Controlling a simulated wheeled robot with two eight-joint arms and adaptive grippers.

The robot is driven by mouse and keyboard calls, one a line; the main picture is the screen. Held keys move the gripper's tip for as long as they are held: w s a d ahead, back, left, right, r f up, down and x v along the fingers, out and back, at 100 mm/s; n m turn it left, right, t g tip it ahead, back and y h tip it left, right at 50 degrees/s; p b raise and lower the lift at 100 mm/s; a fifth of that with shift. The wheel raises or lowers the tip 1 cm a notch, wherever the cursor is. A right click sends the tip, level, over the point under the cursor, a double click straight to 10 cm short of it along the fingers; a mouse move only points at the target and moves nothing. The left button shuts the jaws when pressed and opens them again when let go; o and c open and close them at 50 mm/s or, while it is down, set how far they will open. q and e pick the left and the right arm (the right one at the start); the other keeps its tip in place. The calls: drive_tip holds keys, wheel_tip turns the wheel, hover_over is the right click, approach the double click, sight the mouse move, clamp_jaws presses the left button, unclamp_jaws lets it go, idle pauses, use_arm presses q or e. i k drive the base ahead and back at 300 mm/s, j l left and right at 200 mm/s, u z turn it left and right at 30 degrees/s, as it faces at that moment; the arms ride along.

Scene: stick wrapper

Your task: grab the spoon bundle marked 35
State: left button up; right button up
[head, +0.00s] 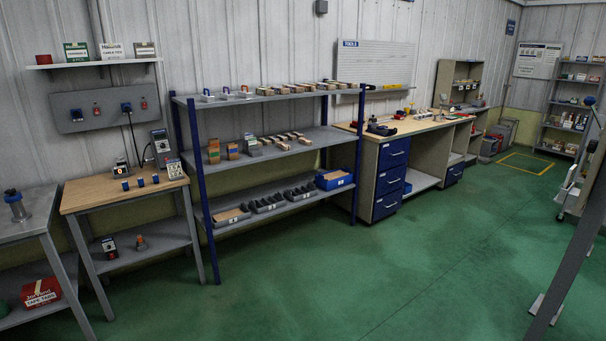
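Neither of my grippers shows in the head view. A grey shelf unit with blue posts (194,150) stands left of the middle. Several small wooden-coloured bundles (282,146) lie in rows on its middle shelf. More wooden-coloured bundles (281,90) lie in a row along its top shelf. They are too small for me to read any number, so I cannot tell which one is marked 35 or which hold spoons.
Bins and dark trays (267,203) fill the lower shelf. A wooden-topped table (85,197) with small devices stands left of the shelf unit. A workbench with blue drawers (391,155) stands to its right. The green floor (340,270) in front is clear. A dark slanted post (570,262) crosses the right side.

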sight(306, 141)
drive_tip(key=i, duration=3)
drive_tip(key=i+u, duration=0.1)
drive_tip(key=i, duration=0.65)
drive_tip(key=i+l+u, duration=0.1)
drive_tip(key=i, duration=0.7)
drive_tip(key=l, duration=0.05)
